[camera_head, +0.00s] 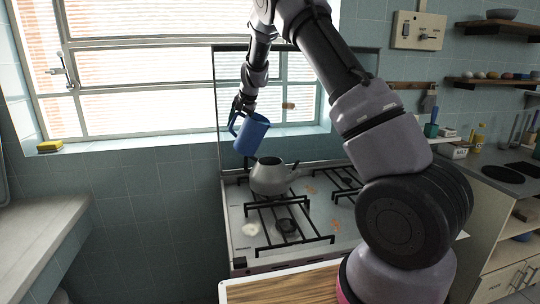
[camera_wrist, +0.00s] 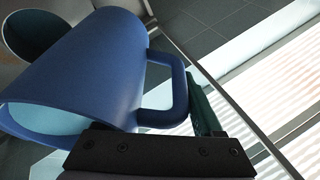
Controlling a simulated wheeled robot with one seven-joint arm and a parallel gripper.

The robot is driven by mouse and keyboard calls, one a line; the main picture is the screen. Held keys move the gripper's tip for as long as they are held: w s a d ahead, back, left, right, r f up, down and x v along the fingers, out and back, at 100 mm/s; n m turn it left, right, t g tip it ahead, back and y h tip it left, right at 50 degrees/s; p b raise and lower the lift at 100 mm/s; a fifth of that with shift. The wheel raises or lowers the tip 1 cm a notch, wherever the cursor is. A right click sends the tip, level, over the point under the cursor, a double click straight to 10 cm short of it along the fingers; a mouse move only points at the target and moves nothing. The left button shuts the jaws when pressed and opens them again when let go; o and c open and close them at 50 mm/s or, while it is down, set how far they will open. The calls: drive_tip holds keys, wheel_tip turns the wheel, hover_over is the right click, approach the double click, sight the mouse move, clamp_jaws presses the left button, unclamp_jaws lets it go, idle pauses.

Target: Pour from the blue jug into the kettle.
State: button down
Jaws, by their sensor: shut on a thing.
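The blue jug (camera_head: 251,135) hangs in the air above the stove, slightly tilted. My gripper (camera_head: 243,104) is shut on its handle. In the wrist view the jug (camera_wrist: 100,70) fills the left half, its mouth at the lower left with a pale blue inside, and its handle lies by my gripper's fingers (camera_wrist: 190,130). The grey kettle (camera_head: 270,178) stands on the back of the stove, below and a little right of the jug, apart from it. Its spout points right. A round dark opening, perhaps the kettle's (camera_wrist: 45,32), shows behind the jug. I cannot see any contents.
The gas stove (camera_head: 250,215) has black grates, with a wooden board (camera_head: 285,288) in front. A window (camera_head: 140,90) is close behind the jug. A yellow sponge (camera_head: 50,146) lies on the sill. A counter (camera_head: 40,235) is at left; jars and utensils (camera_head: 480,138) stand at right.

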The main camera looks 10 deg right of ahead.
drive_tip(key=shift+s+d+r+m+t+y, duration=0.1)
drive_tip(key=shift+r+t+y, duration=0.15)
drive_tip(key=shift+y, duration=0.3)
drive_tip(key=shift+d+r+m+t+y, duration=0.1)
drive_tip(key=shift+d+r+t+y, duration=0.15)
drive_tip(key=shift+y, duration=0.25)
drive_tip(key=shift+s+r+m+t+y, duration=0.15)
drive_tip(key=shift+t+y, duration=0.15)
drive_tip(key=shift+y, duration=0.25)
idle(6.4)
